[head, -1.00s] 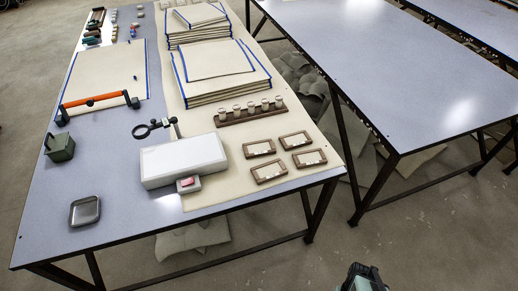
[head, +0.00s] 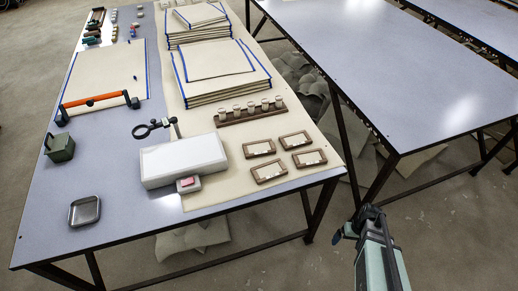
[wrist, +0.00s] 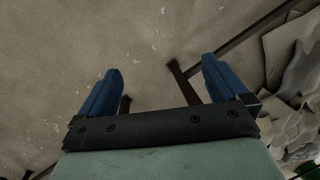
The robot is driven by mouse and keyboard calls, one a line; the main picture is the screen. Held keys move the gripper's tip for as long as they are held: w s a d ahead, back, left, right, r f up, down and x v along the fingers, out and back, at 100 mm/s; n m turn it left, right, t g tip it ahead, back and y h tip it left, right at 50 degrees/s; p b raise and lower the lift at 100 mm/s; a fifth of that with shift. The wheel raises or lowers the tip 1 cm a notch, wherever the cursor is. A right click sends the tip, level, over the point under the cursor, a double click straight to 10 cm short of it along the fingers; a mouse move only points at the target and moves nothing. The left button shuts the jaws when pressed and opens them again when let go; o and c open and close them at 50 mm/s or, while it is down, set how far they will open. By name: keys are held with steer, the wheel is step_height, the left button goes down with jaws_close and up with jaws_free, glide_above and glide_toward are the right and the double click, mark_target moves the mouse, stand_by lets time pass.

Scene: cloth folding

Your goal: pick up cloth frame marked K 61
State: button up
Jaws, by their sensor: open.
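Several small brown cloth frames with pale centres lie at the near right of the left table: one at the upper left (head: 259,148), one at the upper right (head: 295,140), one at the lower left (head: 269,171) and one at the lower right (head: 309,158). Their markings are too small to read, so I cannot tell which is K 61. My gripper (head: 343,233) is off the table, to the lower right of the frames. In the wrist view my gripper (wrist: 158,88) is open and empty, its two blue fingers apart above the floor.
A wooden rack of small jars (head: 250,112) stands behind the frames. A white box (head: 183,158) is to their left, with a small red-topped block (head: 188,184) near it. Stacked cloths (head: 222,75) lie farther back. The table's edge (head: 325,176) is near the frames. Grey floor lies under my gripper.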

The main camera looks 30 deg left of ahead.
steer(key=w+a+r+n+t+y, duration=0.15)
steer(key=w+a+r, duration=0.25)
steer(key=w+r, duration=0.55)
steer(key=w+a+r+n+t, duration=0.35)
steer(key=w+r, duration=0.45)
steer(key=w, duration=0.3)
steer(key=w+a+r+n+t+y, duration=0.1)
steer(key=w+a+r+n, duration=0.1)
steer(key=w+a+r, duration=0.55)
steer(key=s+a+r+n, duration=0.1)
steer(key=a+r+n, duration=0.1)
steer(key=a, duration=0.2)
steer(key=s+a+r+n+g, duration=0.1)
steer(key=a+r+n, duration=0.1)
steer(key=a, duration=0.3)
steer(key=s+a+r+n+g, duration=0.1)
steer(key=a+r+n, duration=0.1)
steer(key=a+r, duration=0.2)
steer(key=shift+a+r+n+h, duration=0.15)
steer(key=shift+a+n+h, duration=0.15)
steer(key=shift+h, duration=0.05)
steer(key=s+a+r+n+g+h, duration=0.1)
steer(key=s+a+r+n, duration=0.3)
steer(key=s+a, duration=0.35)
step_height(320, 180, up, 4)
steer(key=n+g+h, duration=0.1)
steer(key=n+h, duration=0.1)
steer(key=n, duration=0.2)
glide_above(259, 147)
steer(key=shift+f, duration=6.75)
